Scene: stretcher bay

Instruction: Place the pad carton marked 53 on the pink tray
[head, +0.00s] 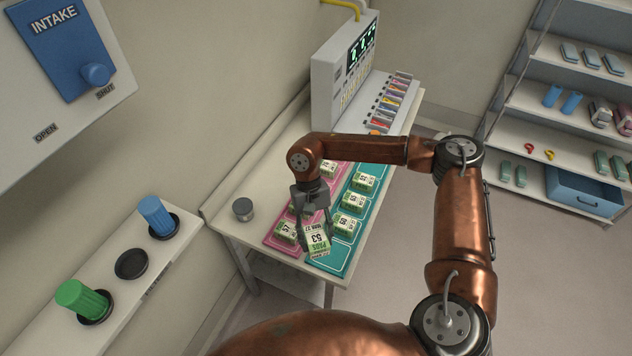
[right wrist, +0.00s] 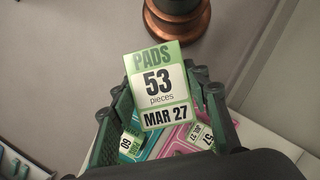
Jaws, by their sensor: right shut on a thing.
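The pad carton marked 53 (head: 318,241) is white and green, and its label also reads MAR 27 in the right wrist view (right wrist: 158,88). My right gripper (head: 316,228) is shut on it, with a finger on either side, and it appears held above the near end of the trays. The pink tray (head: 279,246) lies on the table on the left, with several cartons on it; my arm and gripper hide part of it. In the right wrist view, the pink tray (right wrist: 172,147) shows behind the held carton. My left gripper is not in view.
A teal tray (head: 345,256) with several similar cartons lies right beside the pink one. A grey round thing (head: 243,209) stands on the table to the left. A grey display unit (head: 333,85) stands at the table's far end. Shelves (head: 560,117) stand at the right.

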